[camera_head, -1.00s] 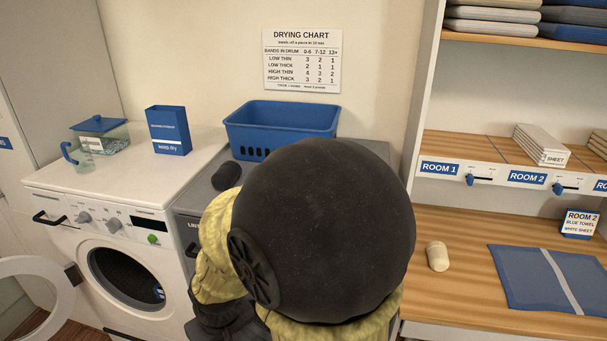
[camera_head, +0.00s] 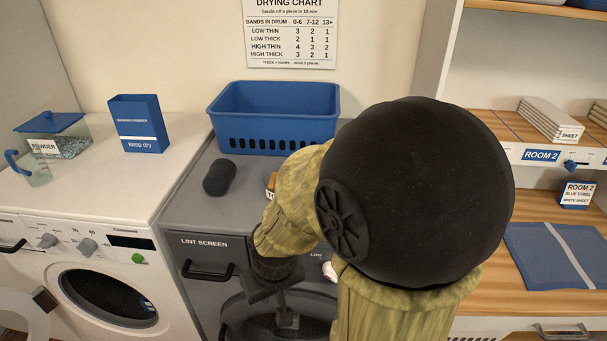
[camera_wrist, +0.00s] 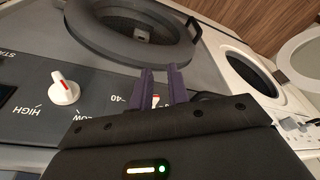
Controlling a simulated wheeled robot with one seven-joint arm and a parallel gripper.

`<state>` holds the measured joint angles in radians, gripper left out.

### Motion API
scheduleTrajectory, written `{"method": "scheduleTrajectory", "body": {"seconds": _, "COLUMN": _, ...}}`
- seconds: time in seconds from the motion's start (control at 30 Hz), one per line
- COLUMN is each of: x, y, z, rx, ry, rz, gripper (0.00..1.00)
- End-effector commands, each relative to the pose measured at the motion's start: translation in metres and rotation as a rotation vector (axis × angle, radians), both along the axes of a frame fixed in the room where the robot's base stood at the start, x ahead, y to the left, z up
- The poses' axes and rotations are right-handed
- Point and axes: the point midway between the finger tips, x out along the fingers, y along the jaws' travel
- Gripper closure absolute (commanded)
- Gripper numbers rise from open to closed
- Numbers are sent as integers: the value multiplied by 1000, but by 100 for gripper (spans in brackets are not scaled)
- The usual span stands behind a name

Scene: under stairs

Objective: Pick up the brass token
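I cannot make out a brass token in either current view. A small partly hidden dish (camera_head: 269,193) with a label starting "TO" and something brown in it sits on the grey dryer top (camera_head: 190,205); my arm covers part of it. My gripper, in the wrist view (camera_wrist: 163,80), has two purple fingers apart with nothing held between them. They are in front of the dryer's control panel (camera_wrist: 95,95), with its white knob (camera_wrist: 64,89) to the left. In the head view my gripper is low in front of the dryer, partly hidden by my arm.
A dark rounded object (camera_head: 220,177) and a blue basket (camera_head: 272,118) stand on the dryer. Left is a white washer (camera_head: 105,190) with a blue box (camera_head: 139,124) and a powder container (camera_head: 57,135). Wooden shelves (camera_head: 545,235) with a blue towel (camera_head: 557,252) stand right.

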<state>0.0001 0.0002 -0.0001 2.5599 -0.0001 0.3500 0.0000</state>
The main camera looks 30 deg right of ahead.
Motion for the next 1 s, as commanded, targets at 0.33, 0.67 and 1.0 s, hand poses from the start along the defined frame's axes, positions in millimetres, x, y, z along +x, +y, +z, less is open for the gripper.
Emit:
{"method": "scheduleTrajectory", "body": {"seconds": 0.33, "x": 1, "y": 0, "z": 2, "rx": 0, "ry": -1, "rz": -2, "gripper": 83}}
{"method": "scheduleTrajectory", "body": {"seconds": 0.67, "x": 61, "y": -27, "z": 88, "rx": -5, "ry": -47, "rz": -151, "gripper": 83}}
{"method": "scheduleTrajectory", "body": {"seconds": 1.0, "x": 116, "y": -89, "z": 234, "rx": -35, "ry": -127, "rz": -456, "gripper": 83}}
